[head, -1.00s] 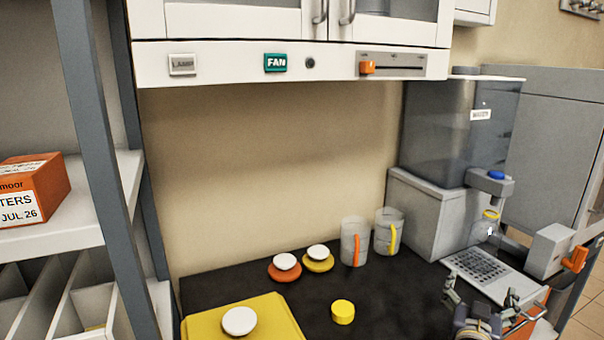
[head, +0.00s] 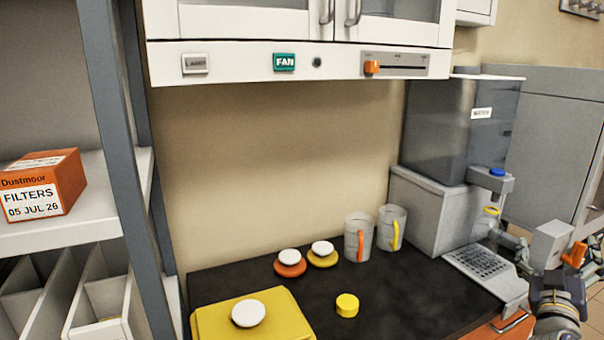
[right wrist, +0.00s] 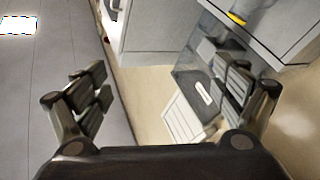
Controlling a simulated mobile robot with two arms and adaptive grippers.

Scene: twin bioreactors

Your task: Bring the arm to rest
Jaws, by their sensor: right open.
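My right gripper (head: 555,262) is at the lower right of the head view, by the right end of the dark counter, in front of a grey block with an orange knob. In the right wrist view, my right gripper (right wrist: 160,88) has its two fingers wide apart with nothing between them. The scene behind the fingers is tilted, with grey cabinet surfaces and pale floor. My left gripper is not in view.
The dark counter (head: 400,292) holds a dispenser with a grey drip grid (head: 478,262), two clear jugs (head: 357,238), a yellow cap (head: 347,305), two knobbed discs and a yellow board (head: 280,318). A shelf at left carries an orange filter box (head: 45,185).

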